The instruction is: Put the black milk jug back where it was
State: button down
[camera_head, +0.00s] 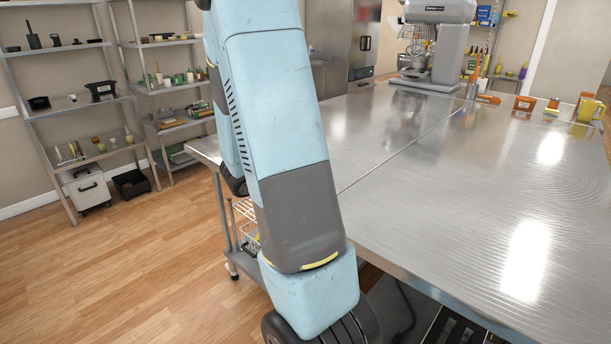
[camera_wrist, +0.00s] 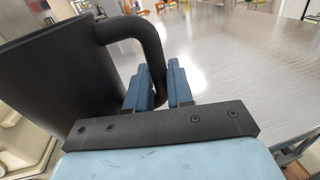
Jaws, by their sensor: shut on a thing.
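The black milk jug (camera_wrist: 62,75) fills the left of the wrist view. Its curved black handle (camera_wrist: 140,30) reaches over to my gripper (camera_wrist: 160,88). The blue fingers are shut on the handle, and the jug body hangs to the left of them. The jug looks tilted in this view, and its base is out of the frame or hidden. In the head view my light blue arm crosses the picture, and neither the gripper nor the jug shows there.
A large steel table (camera_head: 440,170) takes up the right side, mostly bare at the front. A mixer (camera_head: 436,45) and orange and yellow items (camera_head: 525,103) stand at its far end. Shelves (camera_head: 75,100) with small items line the left wall. Wooden floor lies open between.

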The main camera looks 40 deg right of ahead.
jog(key=w+d+f, duration=0.3)
jog(key=d, duration=0.1)
jog(key=w+d+f, duration=0.4)
jog(key=shift+w+f, duration=0.1)
jog(key=shift+f, duration=0.2)
jog(key=shift+w+d+f, duration=0.35)
jog(key=shift+d+f, duration=0.05)
jog(key=shift+f, duration=0.25)
jog(key=shift+d+f, duration=0.1)
jog(key=shift+f, duration=1.5)
jog(key=shift+f, duration=0.1)
jog(key=c, duration=1)
grip_release()
